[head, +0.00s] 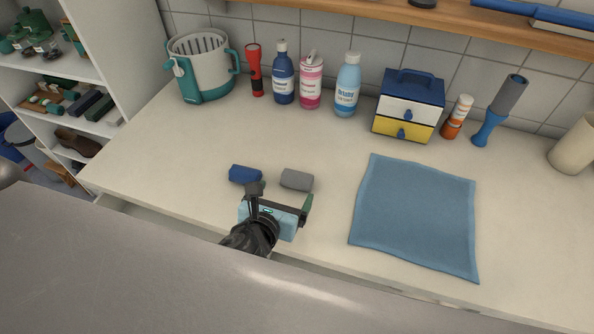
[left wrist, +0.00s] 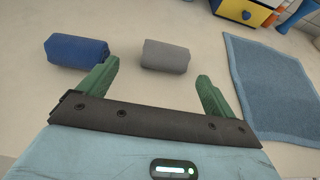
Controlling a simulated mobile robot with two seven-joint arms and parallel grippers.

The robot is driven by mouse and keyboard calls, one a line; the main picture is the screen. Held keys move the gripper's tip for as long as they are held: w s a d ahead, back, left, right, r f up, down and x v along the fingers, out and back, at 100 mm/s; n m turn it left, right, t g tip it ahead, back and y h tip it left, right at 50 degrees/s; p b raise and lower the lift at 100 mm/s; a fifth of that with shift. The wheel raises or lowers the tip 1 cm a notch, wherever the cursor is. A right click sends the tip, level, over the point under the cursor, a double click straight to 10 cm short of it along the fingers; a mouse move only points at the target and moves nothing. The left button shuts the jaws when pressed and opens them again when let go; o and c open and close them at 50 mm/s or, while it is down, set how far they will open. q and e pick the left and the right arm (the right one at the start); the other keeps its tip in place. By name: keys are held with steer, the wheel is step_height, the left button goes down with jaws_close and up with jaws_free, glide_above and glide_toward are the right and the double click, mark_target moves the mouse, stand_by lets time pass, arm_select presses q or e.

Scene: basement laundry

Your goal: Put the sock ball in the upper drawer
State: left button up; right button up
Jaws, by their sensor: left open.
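Two small rolled bundles lie side by side on the pale counter: a blue one (head: 245,174) and a grey one (head: 297,179). I cannot tell which is the sock ball. They also show in the left wrist view, blue (left wrist: 76,50) and grey (left wrist: 165,57). My left gripper (head: 285,193) is open and empty just in front of them, its green fingers (left wrist: 157,74) pointing toward the grey bundle. A small blue cabinet (head: 412,86) at the back has a white upper drawer (head: 405,109) and a yellow lower drawer (head: 402,130). Both look shut. My right gripper is out of view.
A blue cloth (head: 416,215) lies flat on the right. Along the wall stand a teal-and-white basket (head: 203,68), a red flashlight (head: 256,72), several bottles, an orange-and-white container (head: 458,117) and a blue-handled tool (head: 497,112). The counter's middle is clear.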

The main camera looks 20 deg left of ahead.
mark_target(298, 172)
arm_select(q)
steer(key=shift+x, duration=1.25)
steer(key=shift+d+r+x, duration=0.15)
steer(key=shift+x, duration=0.7)
steer(key=shift+d+r+x, duration=0.15)
steer(key=shift+x, duration=0.75)
steer(key=shift+d+r+x, duration=0.15)
steer(key=shift+x, duration=0.7)
steer(key=shift+w, duration=0.2)
steer(key=c, duration=1.1)
steer(key=shift+r, duration=0.1)
steer(key=shift+c, duration=0.2)
steer(key=shift+r, duration=0.55)
steer(key=shift+s+a+r, duration=0.1)
steer(key=shift+s+r, duration=0.15)
steer(key=shift+r, duration=0.3)
steer(key=shift+s+r, duration=0.2)
steer(key=shift+r, duration=0.4)
steer(key=s+a, duration=0.1)
steer(key=s, duration=0.4)
steer(key=s+a+r, duration=0.1)
steer(key=s, duration=0.3)
steer(key=s+a, duration=0.2)
steer(key=s, duration=0.3)
steer(key=shift+s+r, duration=0.25)
steer(key=shift+s, duration=0.05)
